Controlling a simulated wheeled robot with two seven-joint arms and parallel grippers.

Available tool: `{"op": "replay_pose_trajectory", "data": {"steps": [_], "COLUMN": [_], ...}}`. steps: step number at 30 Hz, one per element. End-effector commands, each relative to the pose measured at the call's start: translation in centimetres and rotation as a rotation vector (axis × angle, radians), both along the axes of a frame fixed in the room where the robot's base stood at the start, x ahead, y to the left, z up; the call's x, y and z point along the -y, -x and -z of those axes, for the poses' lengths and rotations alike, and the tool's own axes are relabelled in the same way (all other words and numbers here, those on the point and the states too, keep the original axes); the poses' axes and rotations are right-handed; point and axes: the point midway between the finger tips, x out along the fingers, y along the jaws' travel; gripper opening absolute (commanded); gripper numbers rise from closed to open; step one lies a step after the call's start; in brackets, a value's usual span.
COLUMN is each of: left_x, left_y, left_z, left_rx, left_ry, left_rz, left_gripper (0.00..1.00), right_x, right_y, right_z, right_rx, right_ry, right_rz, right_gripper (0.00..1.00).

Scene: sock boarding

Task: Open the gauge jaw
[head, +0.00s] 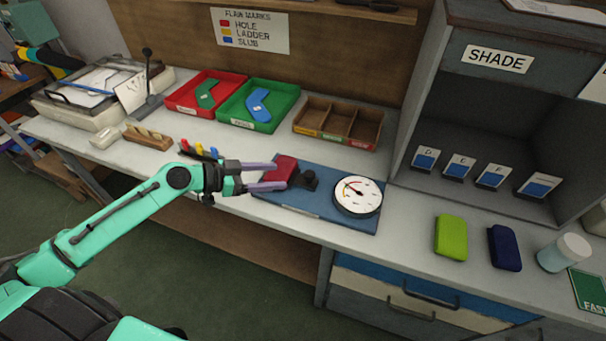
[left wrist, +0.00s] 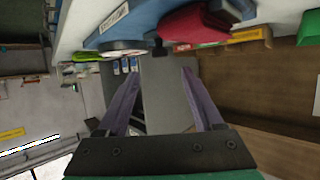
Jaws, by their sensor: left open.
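The gauge is a blue base (head: 316,205) on the bench with a round white dial (head: 357,195) at its right end. A red block (head: 285,168) and a small black jaw part (head: 309,180) sit at its left end. My left gripper (head: 277,176) is open, with its purple fingers pointing right at the red block. In the left wrist view the open fingers (left wrist: 160,73) have nothing between them. The red block (left wrist: 197,25) and blue base (left wrist: 140,22) show above them there. I cannot tell whether a finger touches the red block. My right gripper is not in view.
Red (head: 206,77) and green (head: 291,94) trays and a wooden divided box (head: 313,138) stand behind. Coloured markers (head: 199,149) lie close to my left wrist. A green block (head: 451,238) and a navy block (head: 504,247) lie right of the gauge, with clear bench between.

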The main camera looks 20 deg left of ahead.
Motion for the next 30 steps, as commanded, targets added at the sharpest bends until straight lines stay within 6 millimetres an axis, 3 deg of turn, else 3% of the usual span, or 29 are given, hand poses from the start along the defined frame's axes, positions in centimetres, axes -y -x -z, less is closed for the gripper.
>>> {"op": "replay_pose_trajectory", "data": {"steps": [12,22,23,28,30], "left_x": [5.4,6.2,6.2,6.2,6.2], "left_y": [-5.0,-5.5,-5.5,-5.5,-5.5], "left_z": [2.7,3.4,3.4,3.4,3.4], "left_rx": [0.002,0.0,0.0,0.0,0.0], "left_ry": [0.005,-0.001,-0.001,-0.001,0.0], "left_rz": [-0.004,-0.001,-0.001,-0.001,-0.001], "left_gripper": [0.68,0.68,0.64,0.0,0.0], "right_x": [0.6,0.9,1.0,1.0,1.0], "right_y": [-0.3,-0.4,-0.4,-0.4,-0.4], "right_z": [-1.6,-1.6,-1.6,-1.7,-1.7], "right_rx": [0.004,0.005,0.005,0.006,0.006], "right_ry": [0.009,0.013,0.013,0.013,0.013], "right_rz": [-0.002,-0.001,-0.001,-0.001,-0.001], "right_gripper": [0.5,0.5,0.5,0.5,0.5]}}
